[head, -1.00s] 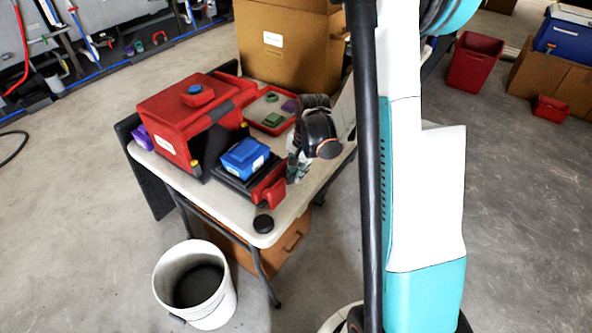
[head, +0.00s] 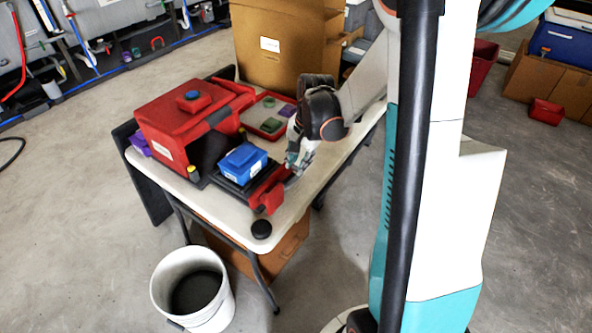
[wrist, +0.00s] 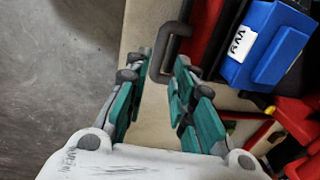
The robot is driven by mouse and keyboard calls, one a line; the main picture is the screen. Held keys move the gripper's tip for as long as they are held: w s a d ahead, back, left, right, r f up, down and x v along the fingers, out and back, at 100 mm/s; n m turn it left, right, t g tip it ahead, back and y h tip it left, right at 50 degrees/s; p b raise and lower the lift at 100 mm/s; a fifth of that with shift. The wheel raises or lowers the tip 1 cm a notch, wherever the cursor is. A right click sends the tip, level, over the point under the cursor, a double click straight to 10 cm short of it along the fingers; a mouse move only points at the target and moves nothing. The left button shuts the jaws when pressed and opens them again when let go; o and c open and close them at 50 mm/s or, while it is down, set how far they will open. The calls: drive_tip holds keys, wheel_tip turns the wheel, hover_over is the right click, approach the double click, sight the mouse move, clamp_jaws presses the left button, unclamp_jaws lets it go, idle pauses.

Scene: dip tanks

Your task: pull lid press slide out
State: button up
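The red lid press (head: 172,122) stands on a white folding table, with a small blue knob on top. Its dark slide (head: 228,188) sticks out at the front, with a red front plate (head: 268,188) and a blue box (head: 243,160) with a white label on it. The blue box also shows in the wrist view (wrist: 268,42). A dark bent handle (wrist: 158,64) on the slide's front shows in the wrist view. My gripper (head: 294,166) is open beside the red front plate. In the wrist view its green-padded fingers (wrist: 161,72) stand on either side of the handle, apparently not closed on it.
A red tray (head: 268,112) with green and purple pieces lies behind the press. A large cardboard box (head: 285,55) stands at the table's back. A white bucket (head: 193,290) stands on the floor.

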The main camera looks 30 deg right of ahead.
drive_tip(key=shift+s+d+r, duration=0.1)
drive_tip(key=shift+s+r, duration=0.15)
drive_tip(key=shift+r, duration=1.05)
drive_tip(key=shift+s+d+r, duration=0.1)
drive_tip(key=shift+s+r, duration=0.1)
drive_tip(key=shift+r, duration=1.05)
